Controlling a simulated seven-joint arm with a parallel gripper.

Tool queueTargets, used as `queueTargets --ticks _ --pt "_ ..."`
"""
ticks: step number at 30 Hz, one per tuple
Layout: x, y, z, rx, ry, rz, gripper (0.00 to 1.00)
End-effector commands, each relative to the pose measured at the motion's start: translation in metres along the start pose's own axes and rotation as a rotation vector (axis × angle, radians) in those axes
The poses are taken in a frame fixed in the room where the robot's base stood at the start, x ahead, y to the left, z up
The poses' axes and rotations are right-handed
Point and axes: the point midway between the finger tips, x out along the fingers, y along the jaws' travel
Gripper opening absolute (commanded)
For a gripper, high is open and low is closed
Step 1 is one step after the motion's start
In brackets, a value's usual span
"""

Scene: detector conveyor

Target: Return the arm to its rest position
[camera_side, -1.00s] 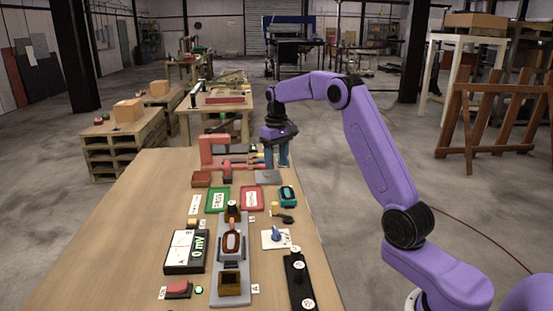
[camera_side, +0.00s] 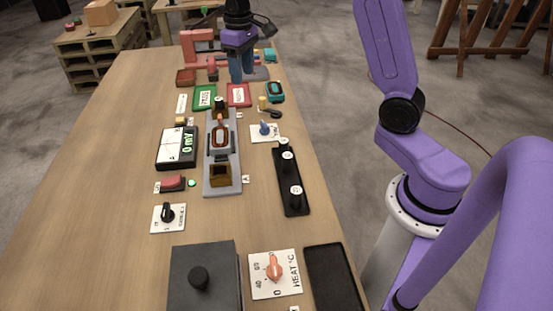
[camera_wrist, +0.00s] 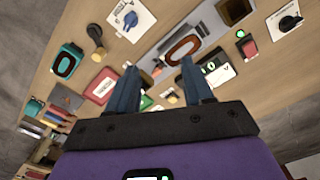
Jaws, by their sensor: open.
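My gripper (camera_side: 241,76) is at the far end of the workbench (camera_side: 110,160), pointing down, with its two blue fingers near the red tray (camera_side: 239,96) and the grey plate (camera_side: 260,73). I cannot tell its exact height. In the wrist view my gripper (camera_wrist: 158,70) has its fingers apart with nothing between them. The bench and its devices show beyond the fingertips. In the side view the upper part of my arm runs out of the top of the picture.
A green tray (camera_side: 205,98) and a teal device (camera_side: 275,91) lie close by. A grey track (camera_side: 222,158), a meter (camera_side: 176,147), a black knob strip (camera_side: 290,183), a dark box (camera_side: 204,278) and a heat dial (camera_side: 275,274) stand nearer. The bench's left side is clear.

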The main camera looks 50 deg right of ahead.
Motion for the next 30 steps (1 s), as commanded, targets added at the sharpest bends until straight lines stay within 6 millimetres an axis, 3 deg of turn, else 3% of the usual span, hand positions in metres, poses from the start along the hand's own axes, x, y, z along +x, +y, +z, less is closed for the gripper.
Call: queueTargets --ticks 1,6,15,22,27,30 --pt "-0.002 -0.018 0.011 -0.046 0.001 0.0 0.51" --pt "-0.004 -0.069 0.051 -0.189 0.007 -0.001 0.51" --pt "0.001 -0.132 0.143 -0.444 0.013 -0.006 0.51" --pt "0.012 -0.152 0.222 -0.639 0.019 -0.01 0.51" --pt "0.023 -0.152 0.275 -0.771 0.022 -0.014 0.51" --pt "0.028 -0.15 0.296 -0.828 0.023 -0.016 0.51"
